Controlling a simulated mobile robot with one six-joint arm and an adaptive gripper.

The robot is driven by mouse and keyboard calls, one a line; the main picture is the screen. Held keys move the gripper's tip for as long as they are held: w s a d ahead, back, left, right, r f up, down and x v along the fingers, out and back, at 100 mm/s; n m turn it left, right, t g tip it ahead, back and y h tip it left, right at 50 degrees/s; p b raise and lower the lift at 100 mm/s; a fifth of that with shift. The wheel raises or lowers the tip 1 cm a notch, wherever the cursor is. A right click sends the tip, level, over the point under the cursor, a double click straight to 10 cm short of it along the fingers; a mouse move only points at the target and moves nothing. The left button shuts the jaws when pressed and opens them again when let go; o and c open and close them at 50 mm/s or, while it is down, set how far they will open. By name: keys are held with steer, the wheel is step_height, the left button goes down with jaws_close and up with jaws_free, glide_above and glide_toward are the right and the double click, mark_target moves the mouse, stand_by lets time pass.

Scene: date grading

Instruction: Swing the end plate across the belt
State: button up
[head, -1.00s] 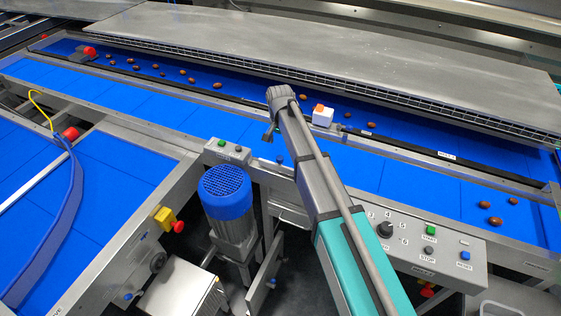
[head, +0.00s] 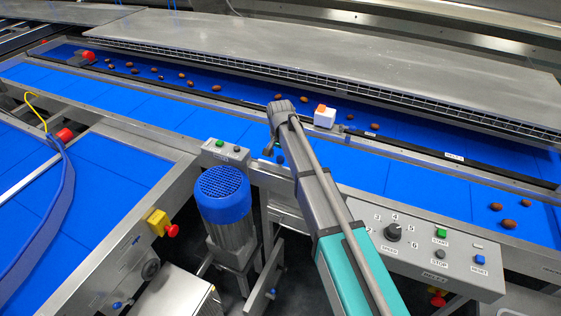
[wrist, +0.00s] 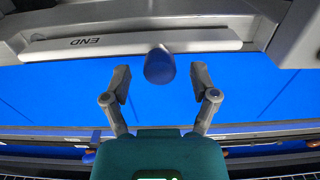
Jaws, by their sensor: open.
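The end plate (wrist: 130,43) is a pale strip marked END, at the top of the wrist view beside the blue belt (wrist: 250,85). A dark blue rounded knob (wrist: 160,66) sticks out by the plate. My gripper (wrist: 160,72) is open and empty, with one finger on each side of the knob in the picture. I cannot tell whether the fingers touch it. In the head view my gripper (head: 270,146) points down over the near edge of the front belt lane (head: 340,160). A small blue knob (head: 281,160) shows just beside it; the plate is mostly hidden there.
A control panel (head: 455,262) stands to the right of my arm. A blue-topped motor (head: 222,190) and a small button box (head: 226,152) stand to the left. A white box (head: 325,117) sits on the divider. Several dates lie on the back lane, and three at the right.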

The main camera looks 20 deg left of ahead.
steer(key=shift+f, duration=0.35)
jaws_close()
stand_by(0.3)
